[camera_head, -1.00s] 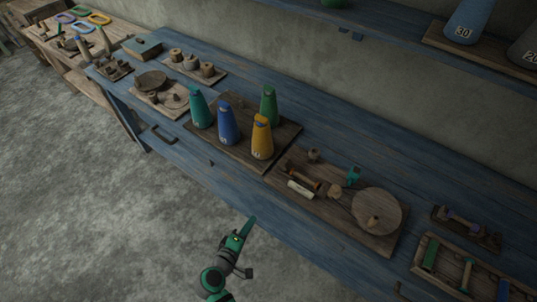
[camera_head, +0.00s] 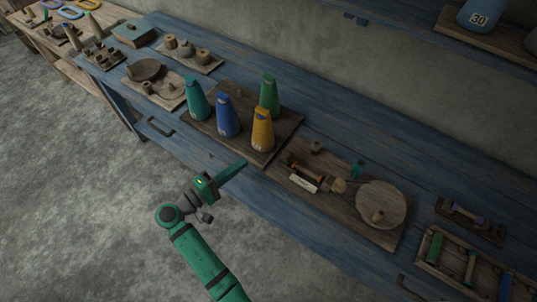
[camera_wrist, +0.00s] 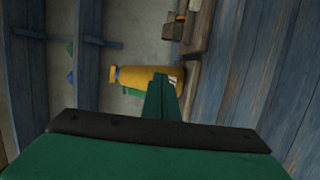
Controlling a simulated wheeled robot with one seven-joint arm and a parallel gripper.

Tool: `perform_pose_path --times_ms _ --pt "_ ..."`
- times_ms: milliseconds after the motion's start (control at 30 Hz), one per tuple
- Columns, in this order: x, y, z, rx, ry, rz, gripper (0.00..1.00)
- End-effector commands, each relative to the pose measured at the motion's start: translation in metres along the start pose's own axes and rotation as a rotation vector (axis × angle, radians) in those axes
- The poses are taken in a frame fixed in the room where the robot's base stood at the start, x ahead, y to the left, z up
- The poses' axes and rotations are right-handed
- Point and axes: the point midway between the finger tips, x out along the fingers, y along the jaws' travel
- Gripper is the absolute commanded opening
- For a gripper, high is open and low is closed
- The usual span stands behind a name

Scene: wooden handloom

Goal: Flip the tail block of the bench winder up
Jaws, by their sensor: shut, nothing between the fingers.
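The bench winder's wooden board (camera_head: 335,205) lies on the blue bench, right of the cones. It carries a round wooden disc with a knob (camera_head: 383,202), a small teal piece (camera_head: 357,168), a dark and orange spool-like part (camera_head: 305,169) and a pale label (camera_head: 303,184). I cannot tell for sure which part is the tail block. My gripper (camera_head: 243,163) is shut and empty, in front of the bench, left of the winder and below the cones in the picture. The wrist view shows its fingers (camera_wrist: 160,85) together, with a yellow cone beyond them.
Blue (camera_head: 228,117), yellow (camera_head: 262,130), teal (camera_head: 195,100) and green (camera_head: 269,95) cones stand on a board (camera_head: 285,135) beside the winder. A tray of spools (camera_head: 455,262) is at the right. A shelf with larger cones (camera_head: 478,15) runs above the bench. The floor is clear.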

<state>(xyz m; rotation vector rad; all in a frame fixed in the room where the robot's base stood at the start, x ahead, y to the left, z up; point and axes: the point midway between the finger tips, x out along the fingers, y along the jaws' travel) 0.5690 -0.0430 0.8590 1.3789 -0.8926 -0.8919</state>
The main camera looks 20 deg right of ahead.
Motion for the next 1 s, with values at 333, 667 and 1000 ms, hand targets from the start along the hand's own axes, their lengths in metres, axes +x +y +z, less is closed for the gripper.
perform_pose_path --times_ms 333,667,1000 --pt "0.047 0.0 0.003 0.001 -0.01 0.0 0.0" --pt "0.107 0.0 0.004 0.0 -0.008 -0.001 0.0" --pt "0.112 0.0 0.04 0.001 -0.007 -0.001 0.0"
